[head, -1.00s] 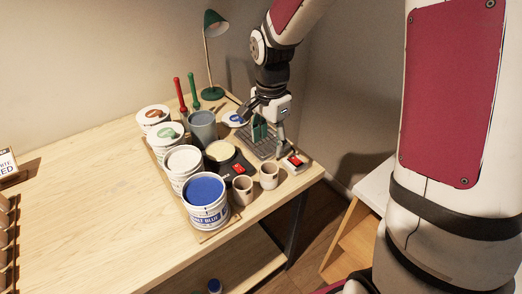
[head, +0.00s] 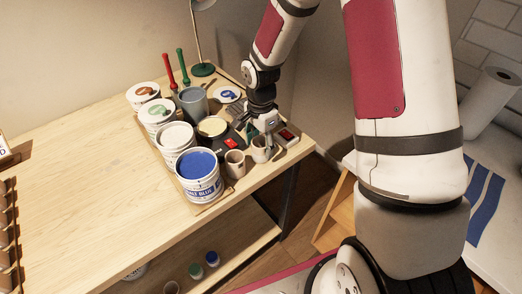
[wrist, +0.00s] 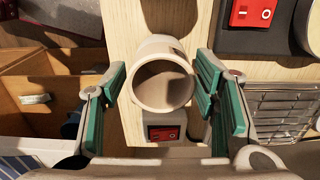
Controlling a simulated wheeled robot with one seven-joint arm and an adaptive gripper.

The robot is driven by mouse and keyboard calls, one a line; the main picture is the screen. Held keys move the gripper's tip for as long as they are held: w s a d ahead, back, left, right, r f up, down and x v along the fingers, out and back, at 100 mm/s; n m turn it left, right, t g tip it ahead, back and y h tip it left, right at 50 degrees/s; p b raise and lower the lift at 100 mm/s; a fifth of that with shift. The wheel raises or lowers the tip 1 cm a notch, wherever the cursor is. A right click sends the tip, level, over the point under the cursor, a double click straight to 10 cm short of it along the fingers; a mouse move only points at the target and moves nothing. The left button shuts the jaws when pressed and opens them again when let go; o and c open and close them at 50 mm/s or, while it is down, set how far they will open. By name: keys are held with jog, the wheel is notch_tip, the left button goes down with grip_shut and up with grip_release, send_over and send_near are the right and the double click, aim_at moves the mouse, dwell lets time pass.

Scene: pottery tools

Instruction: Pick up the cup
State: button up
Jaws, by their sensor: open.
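Two small beige cups stand near the table's front right edge. The right-hand cup (head: 260,150) is at my gripper (head: 267,136); the other cup (head: 235,164) stands to its left. In the wrist view, a beige cup (wrist: 162,98) is in the middle, its round mouth facing the camera. The green-padded fingers of my gripper (wrist: 163,78) are open on either side of it, with visible gaps. I cannot tell how deep the fingers reach beside the cup. The other cup (wrist: 170,14) is partly cut off at the wrist view's top edge.
A small device with a red face (head: 286,136) lies right of the cups; it is close below the cup in the wrist view (wrist: 164,133). A blue paint tub (head: 199,180), several other tubs and a dark scale (head: 228,141) crowd the left.

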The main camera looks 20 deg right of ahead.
aim_at(261, 151)
jog(key=shift+f, duration=1.7)
jog(key=shift+c, duration=0.6)
jog(key=c, duration=0.8)
jog(key=shift+c, duration=0.2)
